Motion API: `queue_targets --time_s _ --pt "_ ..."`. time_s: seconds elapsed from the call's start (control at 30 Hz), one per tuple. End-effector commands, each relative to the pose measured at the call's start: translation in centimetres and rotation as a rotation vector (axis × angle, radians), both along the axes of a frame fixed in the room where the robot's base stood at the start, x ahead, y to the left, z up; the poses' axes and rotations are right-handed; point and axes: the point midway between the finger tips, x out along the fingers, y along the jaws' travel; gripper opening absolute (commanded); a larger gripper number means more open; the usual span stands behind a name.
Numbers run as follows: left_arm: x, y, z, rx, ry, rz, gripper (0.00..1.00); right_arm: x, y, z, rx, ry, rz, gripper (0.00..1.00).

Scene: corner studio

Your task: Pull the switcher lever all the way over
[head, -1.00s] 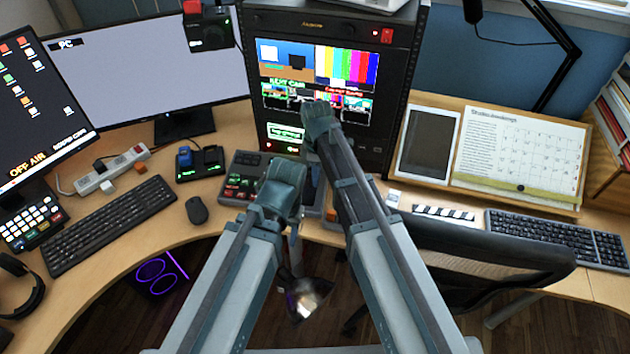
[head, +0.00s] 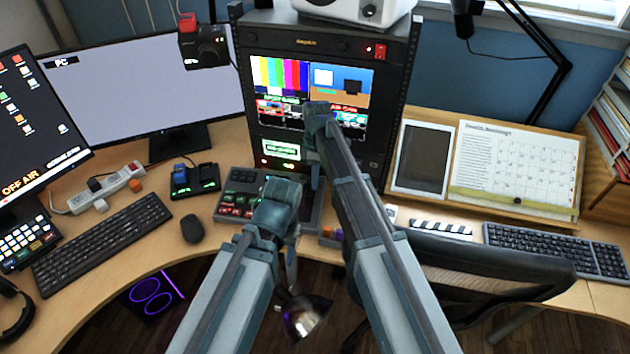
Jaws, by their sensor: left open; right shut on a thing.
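The switcher is a dark panel (head: 236,205) with lit red and green buttons, on the desk in front of the rack. My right gripper (head: 315,178) reaches down at the right part of the switcher and is shut. What it holds is mostly hidden behind my arm, but it sits where the lever would be, so I take it as the switcher lever. The lever's exact position cannot be seen. My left gripper (head: 289,238) is lower, near the front edge of the switcher, open and empty, and partly hidden by its own wrist.
The rack screen (head: 279,75) shows colour bars at left and a studio picture at right. A mouse (head: 194,228) and keyboard (head: 102,243) lie left of the switcher. A clapperboard (head: 440,228) and tablet (head: 420,158) are right. A chair back (head: 490,268) stands front right.

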Motion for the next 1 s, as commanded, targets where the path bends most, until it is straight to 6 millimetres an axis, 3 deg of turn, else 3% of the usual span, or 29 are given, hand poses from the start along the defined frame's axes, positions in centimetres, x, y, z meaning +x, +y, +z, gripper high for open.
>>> queue_targets --time_s 0.5,0.53,0.7,1.0 --pt "0.0 0.0 -0.01 0.0 0.0 0.0 0.5 0.37 -0.07 0.02 0.004 0.013 -0.001 0.0" --pt "0.0 0.0 -0.01 0.0 0.0 0.0 0.5 0.38 -0.07 0.02 0.004 0.013 -0.001 0.26" --pt "0.0 0.0 -0.01 0.0 0.0 0.0 0.5 0.31 -0.06 0.02 0.003 0.014 -0.001 0.53" --pt "0.0 0.0 0.02 0.0 0.0 0.0 0.5 0.2 -0.03 0.06 0.003 0.015 0.0 0.53"
